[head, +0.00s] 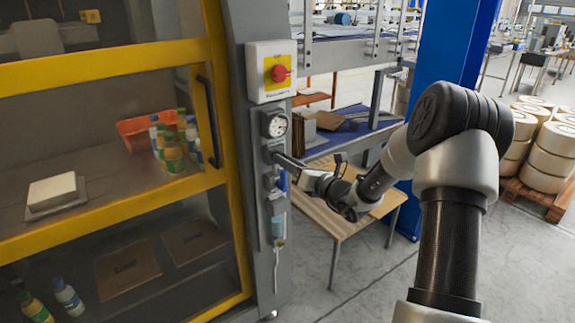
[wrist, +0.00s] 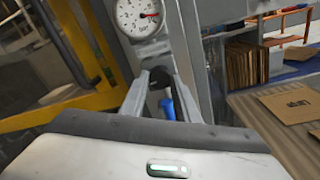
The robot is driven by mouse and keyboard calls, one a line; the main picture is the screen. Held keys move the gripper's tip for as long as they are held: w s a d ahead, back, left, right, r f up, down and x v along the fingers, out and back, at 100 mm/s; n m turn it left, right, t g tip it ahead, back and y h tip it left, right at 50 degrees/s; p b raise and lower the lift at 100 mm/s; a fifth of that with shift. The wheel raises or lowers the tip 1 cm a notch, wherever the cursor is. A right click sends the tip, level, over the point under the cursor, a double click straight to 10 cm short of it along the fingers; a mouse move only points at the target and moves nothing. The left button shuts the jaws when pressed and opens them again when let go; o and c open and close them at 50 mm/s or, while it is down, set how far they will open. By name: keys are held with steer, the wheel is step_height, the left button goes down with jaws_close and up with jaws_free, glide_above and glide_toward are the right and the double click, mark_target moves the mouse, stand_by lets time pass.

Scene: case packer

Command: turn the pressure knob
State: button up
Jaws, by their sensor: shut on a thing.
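The pressure knob (wrist: 159,76) is a small dark knob on the grey machine post, just below the round pressure gauge (wrist: 138,16). In the wrist view the two fingers of my gripper (wrist: 161,80) are shut on it, one on each side. In the head view my gripper (head: 279,157) reaches the post from the right, below the gauge (head: 274,125). There the fingers mostly hide the knob. The gauge has a white face, and its red needle points right in the wrist view.
A red emergency stop button (head: 279,73) on a yellow plate sits above the gauge. A blue part (head: 282,181) is on the post below my gripper. The yellow-framed door with its black handle (head: 209,121) is at left. A wooden table (head: 345,222) stands behind my arm.

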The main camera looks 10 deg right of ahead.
steer(key=shift+n+h+b, duration=0.4)
steer(key=shift+n+b, duration=4.85)
steer(key=shift+n, duration=1.35)
steer(key=o, duration=1)
steer(key=shift+o, duration=0.2)
steer(key=shift+s, duration=0.1)
steer(key=p+v, duration=0.2)
steer(key=v, duration=1.5)
steer(key=shift+s+r, duration=0.15)
steer(key=shift+s, duration=0.05)
